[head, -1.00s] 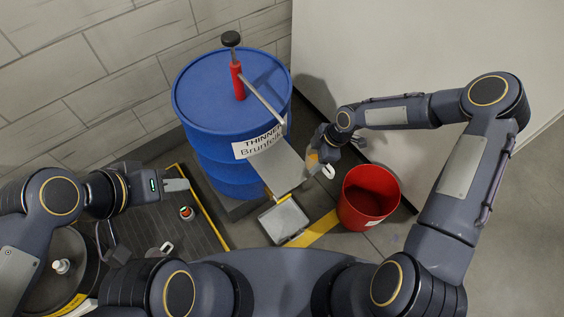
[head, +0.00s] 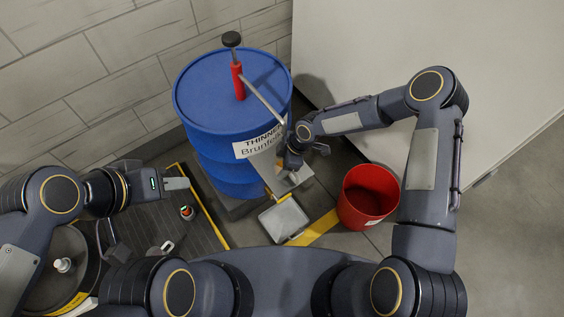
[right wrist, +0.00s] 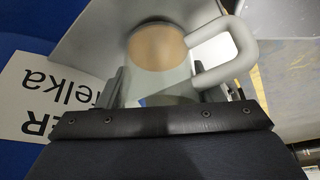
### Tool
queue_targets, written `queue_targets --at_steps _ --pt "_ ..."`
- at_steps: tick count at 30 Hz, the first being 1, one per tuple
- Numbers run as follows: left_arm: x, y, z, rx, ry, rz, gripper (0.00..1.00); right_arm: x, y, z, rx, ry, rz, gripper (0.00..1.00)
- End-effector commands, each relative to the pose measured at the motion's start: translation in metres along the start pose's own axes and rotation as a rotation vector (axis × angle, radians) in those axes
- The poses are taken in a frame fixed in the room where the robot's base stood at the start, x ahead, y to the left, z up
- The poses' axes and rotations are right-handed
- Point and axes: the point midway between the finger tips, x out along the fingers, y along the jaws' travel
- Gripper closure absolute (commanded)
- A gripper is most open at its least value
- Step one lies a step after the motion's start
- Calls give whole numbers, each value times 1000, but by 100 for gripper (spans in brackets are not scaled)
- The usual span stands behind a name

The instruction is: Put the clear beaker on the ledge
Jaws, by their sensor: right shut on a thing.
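The clear beaker (right wrist: 155,82) shows in the right wrist view, with a pale handle on its right and a tan round area at its far end. My right gripper (right wrist: 176,84) is shut on the beaker, one finger on each side. In the head view my right gripper (head: 289,168) is over the grey ledge (head: 262,164) at the front of the blue drum, and mostly hides the beaker. I cannot tell whether the beaker touches the ledge (right wrist: 105,35). My left gripper (head: 176,184) is far left, away from the beaker; its finger gap is not clear.
The blue drum (head: 205,105) carries a red hand pump (head: 238,82) with a spout pipe reaching toward the ledge. A grey tray (head: 284,220) sits below the ledge. A red bucket (head: 368,197) stands to the right. A white wall (head: 400,40) is behind.

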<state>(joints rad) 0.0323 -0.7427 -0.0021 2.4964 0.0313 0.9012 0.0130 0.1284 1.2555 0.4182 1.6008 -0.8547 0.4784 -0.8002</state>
Motion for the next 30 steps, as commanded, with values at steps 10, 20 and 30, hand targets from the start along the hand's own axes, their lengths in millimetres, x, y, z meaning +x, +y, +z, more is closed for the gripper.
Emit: queue_targets --at_steps 10,20,30 --pt "2 -1 1 0 0 0 64 1 0 0 -1 0 0 19" --pt "-1 0 0 0 0 0 64 -2 0 -1 0 0 0 18" --pt "-2 1 -1 0 0 0 64 -60 1 0 0 0 5 18"
